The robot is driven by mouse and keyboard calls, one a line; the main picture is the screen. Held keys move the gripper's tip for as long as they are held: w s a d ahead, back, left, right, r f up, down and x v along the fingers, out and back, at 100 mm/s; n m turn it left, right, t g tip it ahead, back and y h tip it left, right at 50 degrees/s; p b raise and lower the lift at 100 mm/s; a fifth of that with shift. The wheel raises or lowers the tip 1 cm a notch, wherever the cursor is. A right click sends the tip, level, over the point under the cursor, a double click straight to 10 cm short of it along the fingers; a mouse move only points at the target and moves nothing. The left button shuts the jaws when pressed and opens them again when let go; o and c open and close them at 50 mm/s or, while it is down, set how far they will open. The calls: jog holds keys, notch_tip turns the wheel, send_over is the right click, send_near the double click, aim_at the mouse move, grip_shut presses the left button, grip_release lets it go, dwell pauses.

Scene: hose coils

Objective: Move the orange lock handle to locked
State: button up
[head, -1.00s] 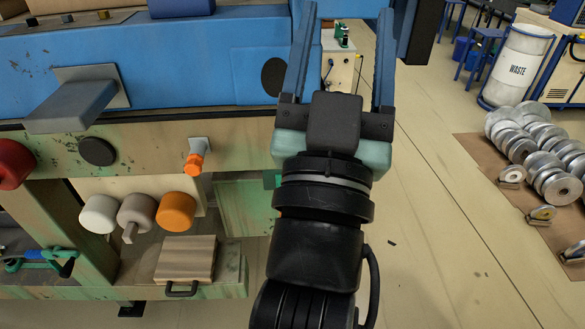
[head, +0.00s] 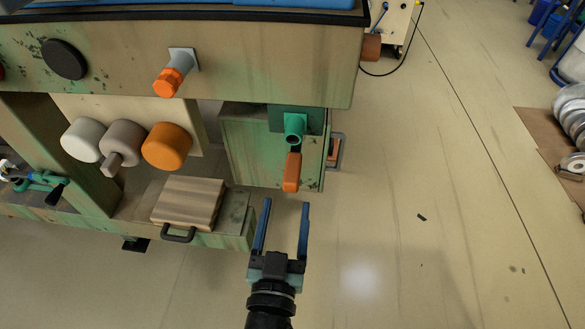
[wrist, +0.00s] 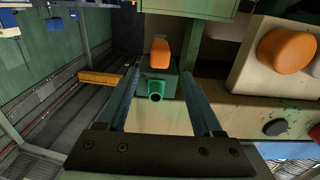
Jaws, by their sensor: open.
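The orange lock handle (head: 292,172) hangs down from a green round pivot (head: 294,127) on the side box of the bench. In the wrist view the handle (wrist: 160,53) appears beyond the green pivot (wrist: 156,92), between the lines of my two fingers. My gripper (head: 286,203) is open and empty, with its blue fingers pointing toward the box, just below the handle in the head view. No contact with the handle shows. The wrist view also shows my gripper (wrist: 159,72) with its fingers apart.
An orange-tipped knob (head: 168,82) sticks out of the bench front. White, grey-brown and orange round knobs (head: 167,146) sit lower left, above a wooden block with a dark handle (head: 189,203).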

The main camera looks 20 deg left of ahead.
aim_at(295, 154)
jog(key=x, duration=1)
grip_shut()
dwell(1.3)
